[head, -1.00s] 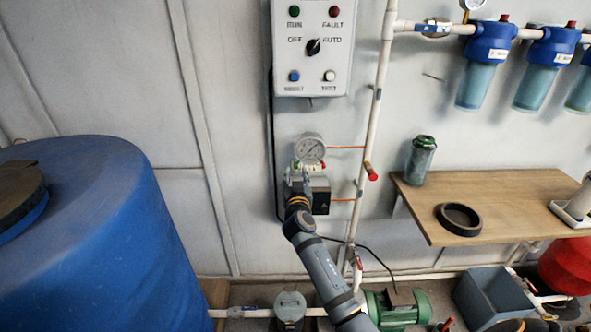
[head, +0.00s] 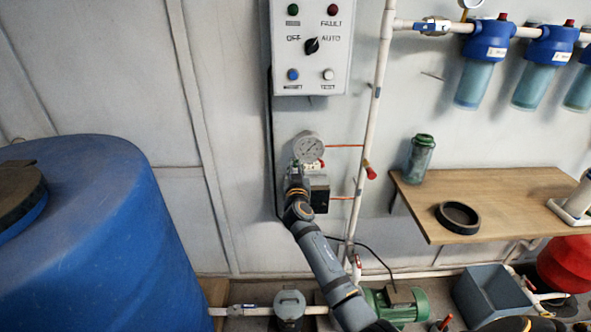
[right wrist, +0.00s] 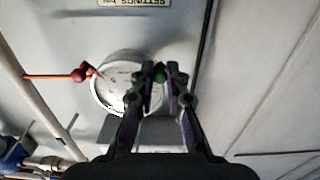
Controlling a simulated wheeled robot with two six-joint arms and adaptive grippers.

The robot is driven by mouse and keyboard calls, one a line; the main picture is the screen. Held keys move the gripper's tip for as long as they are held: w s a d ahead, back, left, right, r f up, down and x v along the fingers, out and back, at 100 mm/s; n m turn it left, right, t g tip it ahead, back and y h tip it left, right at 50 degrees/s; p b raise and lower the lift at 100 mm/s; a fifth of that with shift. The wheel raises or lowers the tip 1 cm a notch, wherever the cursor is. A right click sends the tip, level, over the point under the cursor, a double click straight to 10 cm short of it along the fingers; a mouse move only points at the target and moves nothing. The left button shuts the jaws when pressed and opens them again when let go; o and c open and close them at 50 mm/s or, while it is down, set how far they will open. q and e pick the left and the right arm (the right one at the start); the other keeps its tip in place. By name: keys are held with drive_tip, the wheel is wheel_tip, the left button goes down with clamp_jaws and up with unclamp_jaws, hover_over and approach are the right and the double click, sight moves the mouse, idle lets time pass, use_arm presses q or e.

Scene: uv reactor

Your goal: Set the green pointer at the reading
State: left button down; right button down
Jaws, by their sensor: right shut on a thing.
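A round white pressure gauge (head: 308,147) is on the wall unit below the control box. It also shows in the right wrist view (right wrist: 117,84), where its scale is too small to read. My right gripper (right wrist: 160,74) is beside the gauge, its fingers closed on a small green knob (right wrist: 159,73). The fingers hide part of the gauge's rim, and I cannot make out the green pointer's reading. In the head view, my right gripper (head: 297,172) is just under the gauge and mostly covers the knob. My left gripper is out of view.
A grey control box (head: 311,50) hangs above the gauge. A white vertical pipe (head: 372,110) with a red valve runs to its right. A wooden shelf (head: 500,195) is further right; a blue tank (head: 110,240) stands at left. A green pump (head: 400,303) is below.

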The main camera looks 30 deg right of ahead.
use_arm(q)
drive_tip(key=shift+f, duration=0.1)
